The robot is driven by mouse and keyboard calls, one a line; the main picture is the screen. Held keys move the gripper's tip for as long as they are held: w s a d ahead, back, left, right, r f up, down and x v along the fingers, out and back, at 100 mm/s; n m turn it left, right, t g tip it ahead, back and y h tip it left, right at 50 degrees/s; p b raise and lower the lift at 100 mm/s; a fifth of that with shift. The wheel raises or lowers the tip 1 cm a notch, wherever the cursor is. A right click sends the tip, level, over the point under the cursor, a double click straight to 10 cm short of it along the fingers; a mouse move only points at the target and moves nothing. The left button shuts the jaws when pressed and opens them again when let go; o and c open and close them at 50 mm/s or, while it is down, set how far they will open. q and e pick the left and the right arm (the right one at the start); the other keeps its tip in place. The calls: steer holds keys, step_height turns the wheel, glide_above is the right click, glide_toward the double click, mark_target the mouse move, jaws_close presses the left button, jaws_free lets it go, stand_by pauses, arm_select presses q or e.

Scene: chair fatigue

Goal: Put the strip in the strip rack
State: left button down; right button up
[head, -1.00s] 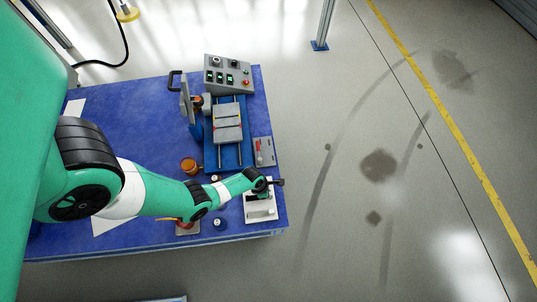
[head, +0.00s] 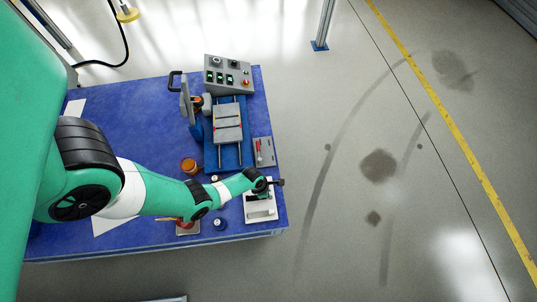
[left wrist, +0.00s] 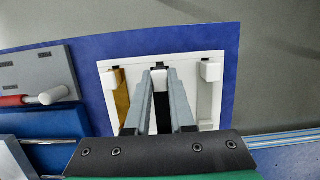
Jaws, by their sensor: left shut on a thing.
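The strip rack (head: 273,214) is a white plate with white end blocks at the right front of the blue table. It also shows in the left wrist view (left wrist: 185,65). A brass-coloured strip (left wrist: 121,94) lies in its left place and a pale grey strip (left wrist: 205,104) in its right. My left gripper (head: 264,192) is over the rack; in the left wrist view its fingers (left wrist: 160,78) are over the middle place, shut on a dark strip (left wrist: 161,110) seen between them. The fingers hide most of this strip, so I cannot tell whether it touches the rack. My right gripper is not in view.
A blue machine with a grey carriage (head: 228,125) stands behind the rack, with a control box (head: 229,75) at the back. A grey plate with a red-handled tool (head: 264,151) lies just behind the rack. Small orange (head: 189,166) and blue (head: 220,224) items stand left of it.

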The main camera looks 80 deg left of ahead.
arm_select(q)
steer(key=shift+f, duration=0.15)
steer(key=shift+f+b, duration=0.35)
steer(key=shift+b, duration=0.1)
steer(key=shift+f+b, duration=0.55)
steer(key=shift+f, duration=0.05)
steer(key=c, duration=0.7)
jaws_free()
steer(key=p+v, duration=0.9)
steer(key=v, duration=0.2)
steer(key=shift+s+r, duration=0.1)
steer(key=shift+r, duration=0.15)
